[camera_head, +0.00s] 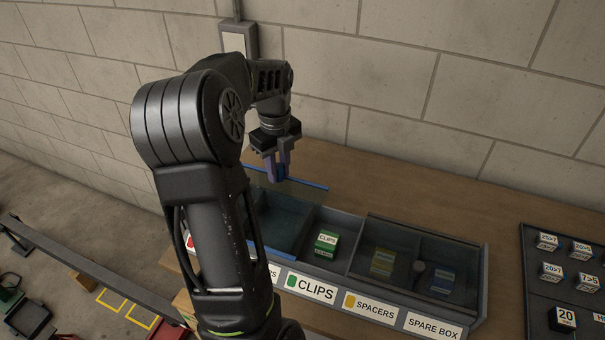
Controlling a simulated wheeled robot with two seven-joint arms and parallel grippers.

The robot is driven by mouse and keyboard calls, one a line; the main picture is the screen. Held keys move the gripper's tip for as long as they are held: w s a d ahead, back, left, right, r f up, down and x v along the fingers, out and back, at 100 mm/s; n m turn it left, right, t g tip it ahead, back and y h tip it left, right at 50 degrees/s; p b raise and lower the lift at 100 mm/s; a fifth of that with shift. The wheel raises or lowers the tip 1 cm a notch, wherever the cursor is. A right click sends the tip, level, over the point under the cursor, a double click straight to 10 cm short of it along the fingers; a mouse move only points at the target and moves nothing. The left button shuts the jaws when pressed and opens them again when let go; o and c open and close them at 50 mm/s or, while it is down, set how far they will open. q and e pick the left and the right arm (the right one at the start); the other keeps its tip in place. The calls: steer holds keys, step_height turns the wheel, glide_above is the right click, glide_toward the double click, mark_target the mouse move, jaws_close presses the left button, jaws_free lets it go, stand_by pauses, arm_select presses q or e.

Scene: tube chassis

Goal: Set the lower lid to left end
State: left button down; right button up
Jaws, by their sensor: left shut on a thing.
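A long grey divided box (482,285) stands on the wooden bench. A clear, blue-edged lid (310,184) is at its left part, and its blue strip shows along the back. My left gripper (279,173) is shut on a blue piece at that strip, seemingly the lid's handle. Another tinted clear lid (400,235) with a round knob (419,267) covers the two right compartments, spacers and spare box. The clips compartment, holding a green-and-white box (326,243), looks uncovered. My arm hides the box's left end. My right gripper is not in view.
Labels line the box front, including the CLIPS label (311,287). A dark tray (540,280) with several small number blocks lies at the right. A block wall (400,80) rises behind the bench. Bare bench top lies between box and tray.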

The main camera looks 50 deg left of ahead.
arm_select(q)
steer(key=shift+s+a, duration=0.35)
steer(key=shift+a, duration=0.3)
steer(key=shift+s+a, duration=0.3)
steer(key=shift+a, duration=0.3)
steer(key=c, duration=1.2)
jaws_free()
steer(key=shift+s+a, duration=0.1)
steer(key=shift+c, duration=0.2)
steer(key=shift+o, duration=0.2)
steer(key=shift+r, duration=0.15)
steer(key=shift+r, duration=0.3)
step_height(320, 180, up, 7)
steer(key=shift+b, duration=0.45)
